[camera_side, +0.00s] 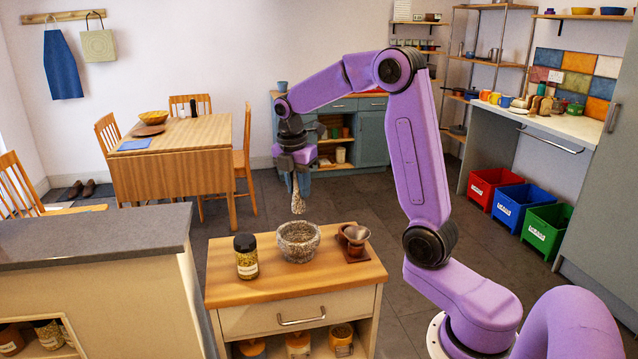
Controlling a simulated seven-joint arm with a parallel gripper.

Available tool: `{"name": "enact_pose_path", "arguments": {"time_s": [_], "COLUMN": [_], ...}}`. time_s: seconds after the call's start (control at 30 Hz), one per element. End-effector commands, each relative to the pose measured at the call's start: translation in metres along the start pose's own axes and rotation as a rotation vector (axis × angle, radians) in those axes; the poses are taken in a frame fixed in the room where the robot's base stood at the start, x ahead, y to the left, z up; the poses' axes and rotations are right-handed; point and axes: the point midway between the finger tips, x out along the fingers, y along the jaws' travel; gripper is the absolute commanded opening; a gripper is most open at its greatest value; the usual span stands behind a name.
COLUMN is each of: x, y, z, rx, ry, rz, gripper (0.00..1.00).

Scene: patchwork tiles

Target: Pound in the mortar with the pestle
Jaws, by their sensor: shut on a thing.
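A grey speckled stone mortar (299,247) stands upright on the wooden top of a small cabinet (228,280). The pestle (297,199) is speckled at its lower end and hangs upright from my gripper (295,172). My gripper is shut on the pestle's upper part, which the fingers partly hide. The pestle's lower end is in the air above the mortar, with a small gap between it and the rim. The inside of the mortar is mostly hidden by its near wall.
A dark-lidded jar (246,257) stands left of the mortar. A small funnel-like cup on a brown stand (355,240) is close on its right. The cabinet top's front strip is clear. A grey counter (95,235) rises at the left.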

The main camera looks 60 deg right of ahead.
Motion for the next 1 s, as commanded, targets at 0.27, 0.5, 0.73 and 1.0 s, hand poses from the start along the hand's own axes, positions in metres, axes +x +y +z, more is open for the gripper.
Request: {"name": "enact_pose_path", "arguments": {"time_s": [0.27, 0.5, 0.73, 1.0], "x": [0.012, 0.033, 0.052, 0.071], "y": [0.001, 0.001, 0.001, 0.001], "z": [-0.005, -0.008, -0.011, -0.014], "rx": [0.001, 0.0, 0.0, 0.0], "ry": [0.0, 0.0, -0.001, 0.0], "rz": [-0.002, -0.003, -0.003, -0.002], "gripper": [0.0, 0.0, 0.0, 0.0]}}
